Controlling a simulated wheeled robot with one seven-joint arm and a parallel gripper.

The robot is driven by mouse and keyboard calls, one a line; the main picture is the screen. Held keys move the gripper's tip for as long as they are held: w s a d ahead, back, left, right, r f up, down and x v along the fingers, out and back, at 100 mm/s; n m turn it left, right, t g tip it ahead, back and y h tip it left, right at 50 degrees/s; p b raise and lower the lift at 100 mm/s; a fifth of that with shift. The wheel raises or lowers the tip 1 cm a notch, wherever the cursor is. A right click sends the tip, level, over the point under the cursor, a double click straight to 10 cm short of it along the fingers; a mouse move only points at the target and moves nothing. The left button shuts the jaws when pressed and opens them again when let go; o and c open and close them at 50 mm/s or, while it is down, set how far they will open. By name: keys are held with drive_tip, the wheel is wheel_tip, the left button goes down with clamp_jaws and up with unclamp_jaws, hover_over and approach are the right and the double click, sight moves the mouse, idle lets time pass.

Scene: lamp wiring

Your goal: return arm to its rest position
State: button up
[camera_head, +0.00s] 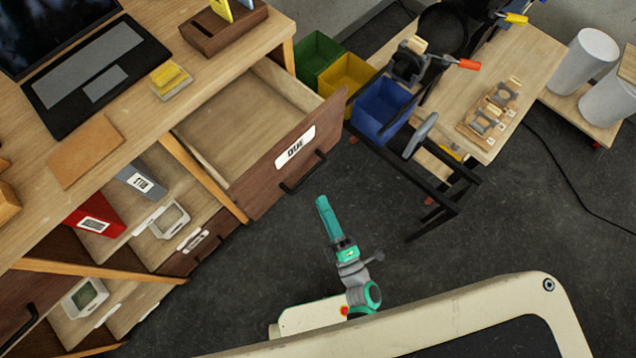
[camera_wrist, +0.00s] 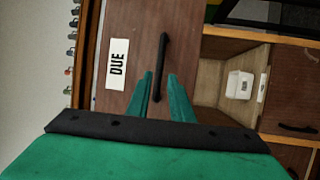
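My arm (camera_head: 346,255), teal and grey, stands up from my base in the lower middle of the head view, over open floor. In the wrist view the two teal fingers of my gripper (camera_wrist: 160,74) are apart, with nothing between them. The fingers point toward the brown front of the drawer labelled "DUE" (camera_head: 268,181), and its black handle (camera_wrist: 160,68) shows beyond the fingertips. In the head view this drawer is pulled out and looks empty. A strip of floor shows between it and my arm.
The wooden desk (camera_head: 212,82) fills the left, with a laptop (camera_head: 95,75) on top and open shelves below. Green, yellow and blue bins (camera_head: 383,107) sit right of the drawer, beside a wooden workbench (camera_head: 530,62). Dark floor (camera_head: 470,245) is clear at right, except for a cable.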

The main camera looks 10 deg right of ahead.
drive_tip(key=shift+s+d+f, duration=0.1)
drive_tip(key=shift+s, duration=0.5)
drive_tip(key=s+a+r+m+g+h, duration=0.2)
drive_tip(key=s+a+r+m, duration=0.2)
drive_tip(key=m, duration=0.5)
drive_tip(key=s+a+r+m+g+h, duration=0.1)
drive_tip(key=s+a+r+m+g, duration=0.1)
drive_tip(key=s+a+r+m, duration=0.2)
drive_tip(key=s+r+m, duration=0.2)
drive_tip(key=s+m, duration=0.2)
drive_tip(key=m, duration=0.2)
drive_tip(key=shift+h, duration=0.4)
